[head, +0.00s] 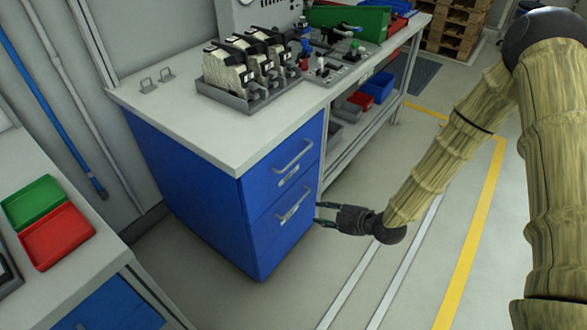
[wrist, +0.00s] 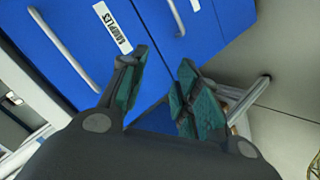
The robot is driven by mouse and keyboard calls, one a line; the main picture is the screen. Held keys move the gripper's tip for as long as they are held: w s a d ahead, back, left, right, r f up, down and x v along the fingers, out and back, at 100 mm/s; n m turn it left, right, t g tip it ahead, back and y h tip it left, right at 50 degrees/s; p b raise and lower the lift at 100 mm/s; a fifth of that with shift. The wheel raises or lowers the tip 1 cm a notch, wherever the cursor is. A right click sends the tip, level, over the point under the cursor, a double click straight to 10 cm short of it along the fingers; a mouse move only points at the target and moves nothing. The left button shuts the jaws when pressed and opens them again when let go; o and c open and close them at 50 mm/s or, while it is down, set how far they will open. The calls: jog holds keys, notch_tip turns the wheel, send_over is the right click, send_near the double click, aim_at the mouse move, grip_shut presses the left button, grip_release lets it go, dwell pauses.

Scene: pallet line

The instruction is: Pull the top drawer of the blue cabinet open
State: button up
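The blue cabinet (head: 215,205) stands under the worktop's near end. Its top drawer (head: 282,172) looks shut, with a grey bar handle (head: 293,156); the lower drawer (head: 283,232) has its own handle (head: 294,206). In the wrist view the top drawer's handle (wrist: 62,48) is at the left, beside a white label that seems to read SAMPLES (wrist: 113,27). The lower handle (wrist: 176,17) is at the top. My gripper (head: 322,213) is open and empty, just right of the cabinet front at about the lower handle's height. Its fingers (wrist: 162,82) touch neither handle.
The worktop (head: 180,105) carries a rack of parts (head: 245,70) and a green bin (head: 347,20). Red and blue bins (head: 378,87) sit on a shelf below. A side table with green and red trays (head: 58,237) stands at left. The floor before the drawers is clear.

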aim_at(294, 160)
jog(key=w+a+r+n+t+y+b, duration=0.15)
jog(key=w+r+n+y, duration=0.25)
jog(key=w+r+n, duration=0.55)
jog(key=x, duration=1)
jog(key=shift+w+a+f, duration=0.15)
jog(key=shift+a+f, duration=0.05)
jog(key=shift+a, duration=0.05)
grip_shut()
